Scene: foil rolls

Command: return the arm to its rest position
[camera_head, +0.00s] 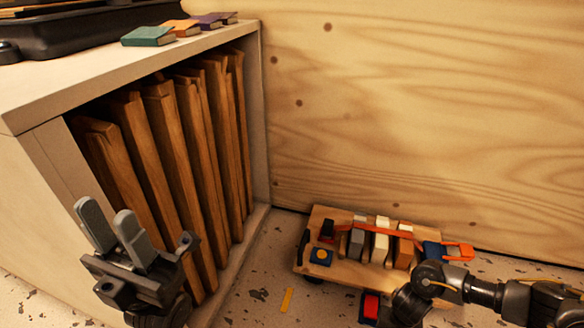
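My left gripper (105,211) stands at the lower left, its two grey fingers pointing up. There is a gap between the fingers and nothing in it, so it is open. It is in front of the pale cabinet, apart from the boards as far as I can tell. My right arm (482,291) comes in from the right along the lower edge, in front of the wooden cart. Its gripper fingers do not show.
Upright wooden boards (172,145) fill the cabinet (130,82). Small books (148,36) and a black tray (80,32) lie on top. A low wooden cart (345,272) carries strapped blocks by the plywood wall (430,110). A red block (370,306) is beside my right arm.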

